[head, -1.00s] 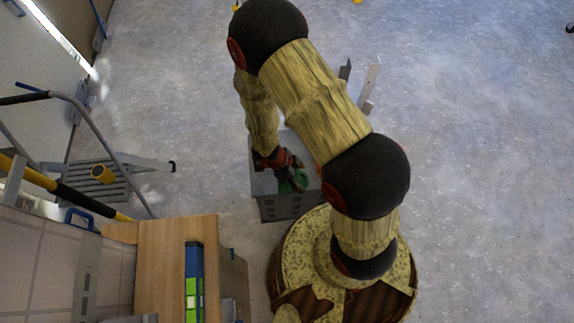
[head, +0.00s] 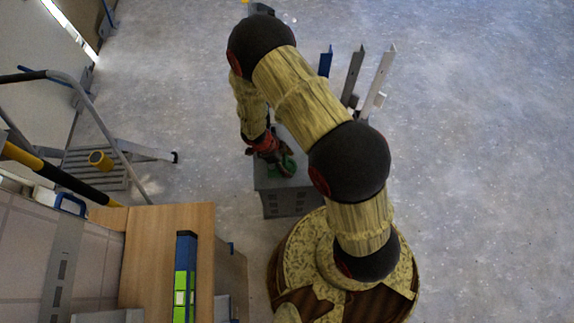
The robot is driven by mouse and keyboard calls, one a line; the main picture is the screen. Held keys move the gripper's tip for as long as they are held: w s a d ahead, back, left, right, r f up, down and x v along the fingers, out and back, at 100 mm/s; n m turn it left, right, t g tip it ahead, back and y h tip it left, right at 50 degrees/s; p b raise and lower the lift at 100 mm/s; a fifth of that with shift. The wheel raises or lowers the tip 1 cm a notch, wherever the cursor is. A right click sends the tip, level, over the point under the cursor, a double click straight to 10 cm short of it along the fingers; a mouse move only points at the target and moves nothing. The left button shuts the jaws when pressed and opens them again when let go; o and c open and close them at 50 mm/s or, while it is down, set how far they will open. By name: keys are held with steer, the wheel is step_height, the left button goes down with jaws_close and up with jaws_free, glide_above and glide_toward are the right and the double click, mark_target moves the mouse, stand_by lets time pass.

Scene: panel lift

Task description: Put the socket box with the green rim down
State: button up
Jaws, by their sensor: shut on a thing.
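The socket box with the green rim (head: 288,166) shows as a small green patch at my gripper (head: 279,164), over the top of a grey cabinet. My gripper is shut on it, and the fingers and arm hide much of the box. The grey cabinet (head: 287,203) has slots in its front side and stands on the floor beside my base. I cannot tell from this view whether the box touches the cabinet top.
A wooden bench (head: 148,255) with a blue and green level-like tool (head: 185,280) is at the lower left. A step ladder (head: 105,165) stands at the left. Upright metal profiles (head: 378,82) stand behind my arm. The floor at the right is clear.

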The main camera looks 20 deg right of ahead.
mark_target(276, 168)
steer(key=shift+f, duration=0.25)
steer(key=o, duration=1.5)
steer(key=p+v, duration=0.6)
steer(key=v, duration=0.6)
steer(key=shift+r, duration=0.15)
